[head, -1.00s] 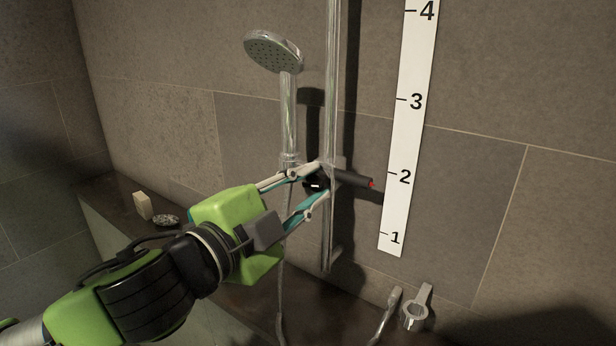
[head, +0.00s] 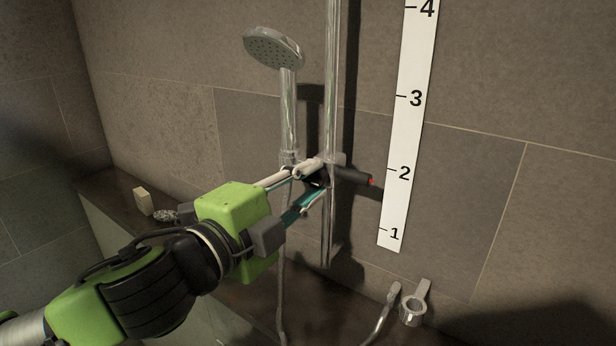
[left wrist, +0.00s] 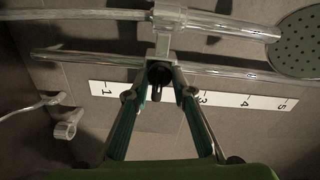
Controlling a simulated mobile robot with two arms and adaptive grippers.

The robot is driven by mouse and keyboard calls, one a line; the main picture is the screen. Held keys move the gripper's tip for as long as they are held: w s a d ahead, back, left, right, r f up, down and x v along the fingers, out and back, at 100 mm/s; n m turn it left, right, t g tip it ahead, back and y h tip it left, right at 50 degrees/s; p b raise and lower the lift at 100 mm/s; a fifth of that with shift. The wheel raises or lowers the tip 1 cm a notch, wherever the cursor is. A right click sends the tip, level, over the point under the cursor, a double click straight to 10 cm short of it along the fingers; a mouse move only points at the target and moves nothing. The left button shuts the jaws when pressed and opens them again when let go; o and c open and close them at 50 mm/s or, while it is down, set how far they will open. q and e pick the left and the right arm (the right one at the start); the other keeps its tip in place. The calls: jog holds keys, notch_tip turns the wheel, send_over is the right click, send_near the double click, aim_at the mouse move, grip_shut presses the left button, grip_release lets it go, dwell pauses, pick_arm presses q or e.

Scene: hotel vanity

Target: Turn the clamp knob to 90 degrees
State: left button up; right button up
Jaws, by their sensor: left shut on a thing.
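The clamp knob (head: 316,181) is a small dark part on the chrome slide bar (head: 331,90), mostly hidden by my fingers in the head view. In the left wrist view the dark knob (left wrist: 160,73) sits between my fingertips. My left gripper (head: 312,180) reaches in from the left and is shut on the knob. A dark pointer with a red tip (head: 372,181) sticks out right of the clamp, near the 2 on the white scale (head: 403,150). The knob's exact angle cannot be told. My right gripper is not in view.
The shower head (head: 273,48) hangs in the holder left of the bar, its hose dropping below. A soap bar (head: 143,201) lies on the ledge at left. A chrome ring-shaped fitting (head: 412,310) and a curved chrome piece (head: 384,315) are at lower right.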

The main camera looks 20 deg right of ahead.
pick_arm(q)
jog(key=o, duration=1)
jog(key=shift+w+r, duration=0.1)
jog(key=shift+r, duration=0.2)
jog(key=shift+o, duration=0.5)
jog(key=shift+a+f, duration=0.1)
jog(key=shift+f, duration=0.05)
jog(key=v, duration=0.7)
jog(key=shift+a, duration=0.2)
